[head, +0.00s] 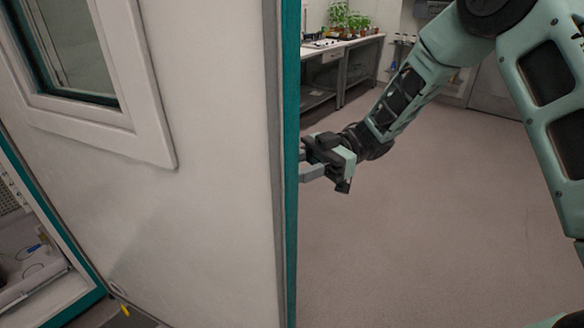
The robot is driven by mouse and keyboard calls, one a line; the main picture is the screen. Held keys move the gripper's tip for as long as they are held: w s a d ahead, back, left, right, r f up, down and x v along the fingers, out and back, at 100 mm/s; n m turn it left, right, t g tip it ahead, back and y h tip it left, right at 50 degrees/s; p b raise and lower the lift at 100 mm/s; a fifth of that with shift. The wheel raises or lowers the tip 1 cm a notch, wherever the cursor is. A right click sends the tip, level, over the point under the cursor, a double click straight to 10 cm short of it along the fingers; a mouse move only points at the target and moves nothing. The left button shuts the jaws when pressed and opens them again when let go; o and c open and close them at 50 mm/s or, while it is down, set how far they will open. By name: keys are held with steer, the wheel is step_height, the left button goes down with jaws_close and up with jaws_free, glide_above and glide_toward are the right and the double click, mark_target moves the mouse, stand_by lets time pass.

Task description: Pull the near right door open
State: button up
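The white door (205,185) with a teal edge (291,200) and a small framed window fills the left half of the head view. It stands swung out from the chamber, and a gap to the interior shows at the far left. My gripper (309,164) is at the door's free edge, at about mid-height in the picture, reaching in from the right. Its fingertips run behind the teal edge and are partly hidden. The door's handle is not visible from here, so I cannot tell whether the fingers hold anything.
Inside the chamber (35,265) at the lower left, a pale tray and a blue item show. Open floor (420,240) lies to the right of the door. A bench (345,55) with potted plants (345,18) stands at the back.

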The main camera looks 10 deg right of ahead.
steer(key=shift+w, duration=0.1)
steer(key=b+v, duration=0.4)
steer(key=v, duration=1.3)
steer(key=shift+d, duration=0.2)
